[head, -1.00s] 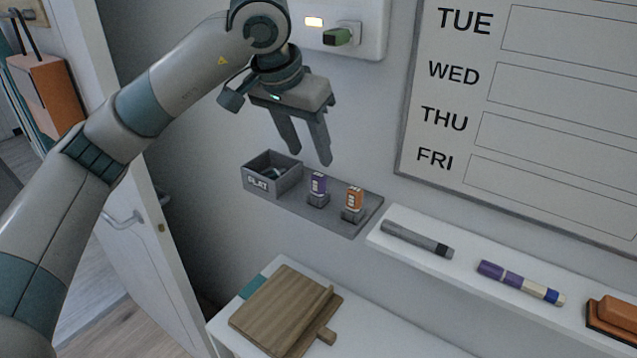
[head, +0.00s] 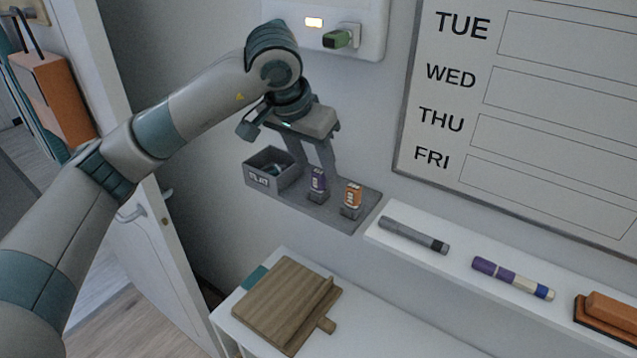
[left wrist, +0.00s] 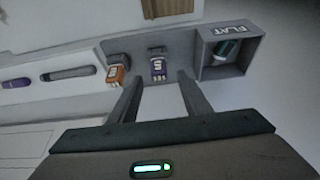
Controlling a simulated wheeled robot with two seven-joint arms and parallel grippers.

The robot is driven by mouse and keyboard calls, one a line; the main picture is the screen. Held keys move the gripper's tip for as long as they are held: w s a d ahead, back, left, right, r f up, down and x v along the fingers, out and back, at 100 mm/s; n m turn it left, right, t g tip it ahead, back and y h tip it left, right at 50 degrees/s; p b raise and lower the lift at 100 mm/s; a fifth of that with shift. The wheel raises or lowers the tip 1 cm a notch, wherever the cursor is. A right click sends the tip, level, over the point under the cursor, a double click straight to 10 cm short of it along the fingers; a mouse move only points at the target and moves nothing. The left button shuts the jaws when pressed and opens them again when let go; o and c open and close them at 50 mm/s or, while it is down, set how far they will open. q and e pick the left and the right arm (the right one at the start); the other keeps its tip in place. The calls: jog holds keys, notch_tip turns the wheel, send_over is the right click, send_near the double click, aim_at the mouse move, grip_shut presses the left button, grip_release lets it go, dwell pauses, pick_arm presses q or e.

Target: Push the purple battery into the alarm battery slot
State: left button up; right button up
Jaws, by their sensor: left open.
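The purple battery (head: 318,182) stands upright in a small holder on the grey wall shelf, beside the orange battery (head: 352,194). My left gripper (head: 322,168) is open and points down just above and behind the purple battery. In the left wrist view the purple battery (left wrist: 158,68) lies ahead, between the lines of the two spread fingers (left wrist: 160,92), with nothing held. Whether this panel is the alarm, I cannot tell. My right gripper is not in view.
A grey box (head: 262,172) with a dark item inside sits on the shelf's left end; its label reads FLAT in the left wrist view. A white ledge (head: 460,255) holds markers and an eraser to the right. A wooden board (head: 285,300) lies below on the white desk.

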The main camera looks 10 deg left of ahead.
aim_at(318, 172)
pick_arm(q)
jog(key=shift+w+d+f+p, duration=0.15)
jog(key=shift+f+p, duration=0.5)
jog(key=shift+p, duration=0.15)
jog(key=shift+p+x, duration=0.4)
jog(key=shift+x, duration=0.45)
jog(key=shift+w+f, duration=0.15)
jog(key=shift+f, duration=0.25)
grip_shut()
